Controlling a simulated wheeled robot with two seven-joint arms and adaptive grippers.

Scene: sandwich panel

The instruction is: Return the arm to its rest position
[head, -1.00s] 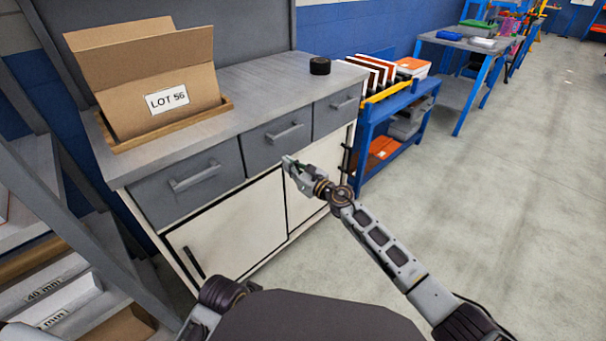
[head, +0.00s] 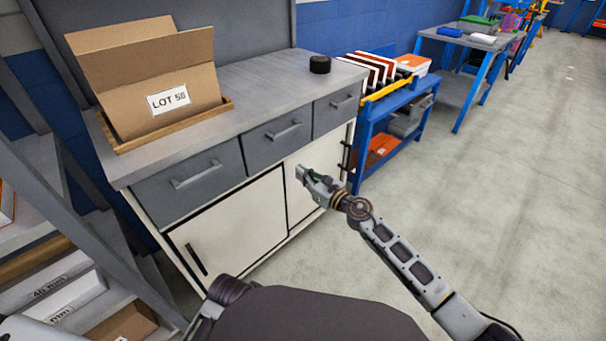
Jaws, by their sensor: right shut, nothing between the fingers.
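My right arm comes in from the lower right. Its gripper (head: 303,174) is shut and empty, in front of the cabinet's (head: 235,222) white door, below the right-hand drawers. It appears clear of the cabinet front. The left gripper does not show; only a dark part of my left arm is at the bottom, left of my body.
A black roll (head: 320,65) lies there too. A blue cart (head: 366,140) stands to the right. Grey shelving (head: 70,240) is at left. The right floor is open.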

